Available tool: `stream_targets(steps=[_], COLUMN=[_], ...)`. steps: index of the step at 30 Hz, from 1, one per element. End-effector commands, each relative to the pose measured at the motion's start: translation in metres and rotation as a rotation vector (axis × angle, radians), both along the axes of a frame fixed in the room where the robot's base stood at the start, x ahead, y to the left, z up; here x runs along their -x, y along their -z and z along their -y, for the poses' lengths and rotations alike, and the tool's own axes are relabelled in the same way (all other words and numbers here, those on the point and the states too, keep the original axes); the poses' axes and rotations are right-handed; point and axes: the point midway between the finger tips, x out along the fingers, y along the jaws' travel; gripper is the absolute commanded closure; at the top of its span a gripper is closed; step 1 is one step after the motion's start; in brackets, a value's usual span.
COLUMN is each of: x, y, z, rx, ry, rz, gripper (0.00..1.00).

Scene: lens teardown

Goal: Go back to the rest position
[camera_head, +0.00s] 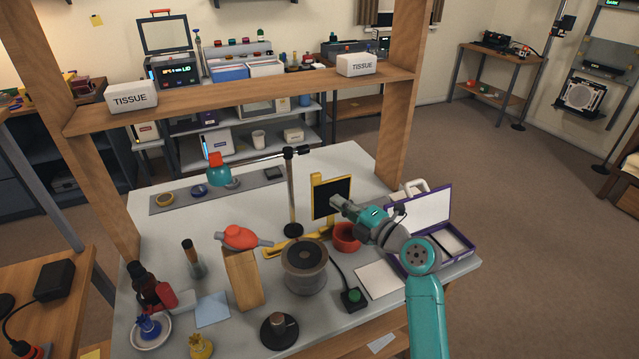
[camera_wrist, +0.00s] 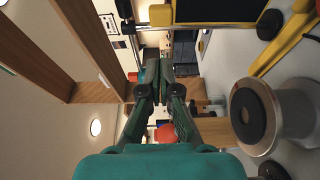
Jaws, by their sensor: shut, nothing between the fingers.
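My gripper (camera_head: 340,202) is raised above the workbench in the head view, with its tip beside the black panel in the yellow frame (camera_head: 331,198). In the wrist view its fingers (camera_wrist: 165,62) are together and hold nothing. My teal arm comes in from the lower right. A red bowl (camera_head: 345,238) stands on the bench just below the gripper and is partly hidden by it. A grey spool-like cylinder with a dark top (camera_head: 305,264) stands nearby; it also shows in the wrist view (camera_wrist: 292,112).
A lamp post (camera_head: 291,190) rises left of the gripper. An open purple-edged case (camera_head: 447,246) lies right, behind my arm. A wooden block (camera_head: 242,280) bears a red-orange object (camera_head: 240,237). A wooden shelf (camera_head: 240,98) with tissue boxes crosses above the bench. The floor at right is clear.

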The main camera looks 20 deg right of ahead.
Motion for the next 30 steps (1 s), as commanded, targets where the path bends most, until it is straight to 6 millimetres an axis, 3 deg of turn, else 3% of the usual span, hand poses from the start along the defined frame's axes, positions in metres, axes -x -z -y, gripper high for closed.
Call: stream_targets(steps=[6,11,15,21,30], x=[0.003,0.022,0.055,0.109,0.207], y=[0.005,0.041,0.087,0.139,0.192], z=[-0.002,-0.012,-0.025,-0.042,-0.063], rx=[-0.015,-0.118,-0.267,-0.467,-0.741], ry=[0.006,0.053,0.128,0.237,0.387], rz=[-0.011,-0.081,-0.172,-0.272,-0.369], gripper=[1.0,1.0,1.0,1.0,1.0])
